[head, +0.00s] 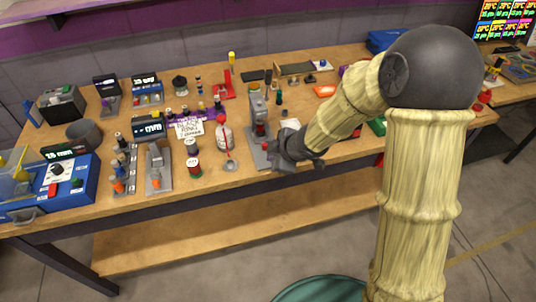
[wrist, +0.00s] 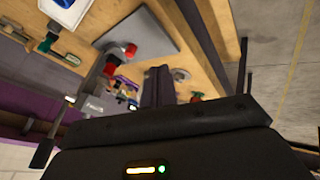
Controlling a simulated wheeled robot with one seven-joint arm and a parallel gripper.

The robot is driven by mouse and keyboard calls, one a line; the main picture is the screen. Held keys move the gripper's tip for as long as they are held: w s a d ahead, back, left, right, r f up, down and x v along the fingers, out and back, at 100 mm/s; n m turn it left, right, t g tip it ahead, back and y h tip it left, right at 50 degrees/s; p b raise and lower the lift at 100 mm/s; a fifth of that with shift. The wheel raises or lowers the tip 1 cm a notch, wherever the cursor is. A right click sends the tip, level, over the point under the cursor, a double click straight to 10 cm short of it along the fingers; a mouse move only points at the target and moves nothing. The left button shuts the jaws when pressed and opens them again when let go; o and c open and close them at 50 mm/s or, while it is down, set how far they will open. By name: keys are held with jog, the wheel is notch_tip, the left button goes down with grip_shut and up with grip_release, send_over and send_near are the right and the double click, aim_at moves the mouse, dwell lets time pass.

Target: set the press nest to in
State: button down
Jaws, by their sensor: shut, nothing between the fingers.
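The grey press (head: 256,105) stands upright near the middle of the bench, with a red part low on its front (head: 260,129). Its flat base plate (head: 256,157) reaches toward the bench's front edge. My gripper (head: 277,158) is just right of the base plate's front end; contact cannot be told. In the wrist view the grey plate (wrist: 153,36) carries a red and dark part (wrist: 130,50). My gripper's dark fingers (wrist: 158,86) are together and empty, below the plate in that picture. The nest's exact position is hard to make out, partly hidden by my gripper.
A white and red bottle-like thing on a round stand (head: 226,140) is left of the press. A grey tool with an orange part (head: 158,165) stands further left. An orange piece (head: 324,91) lies to the right.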

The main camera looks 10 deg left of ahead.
jog(key=v, duration=0.2)
jog(key=p+v, duration=0.1)
jog(key=v, duration=0.1)
jog(key=shift+w+d+r, duration=0.15)
jog(key=shift+d, duration=0.2)
jog(key=shift+a, duration=0.15)
jog(key=s+d+r+m+h+p, duration=0.25)
jog(key=d+m, duration=0.25)
jog(key=d, duration=0.3)
jog(key=s+d+r+m+h+p, duration=0.1)
jog(key=d+r+m+h+p, duration=0.2)
jog(key=d+m, duration=0.4)
jog(key=s+d+r+m+g, duration=0.2)
jog(key=s+d+r+m, duration=0.2)
jog(key=s, duration=0.5)
jog(key=d+m+p, duration=0.1)
jog(key=d+m, duration=0.1)
jog(key=m, duration=0.1)
jog(key=shift+d, duration=0.4)
jog(key=shift+s, duration=0.1)
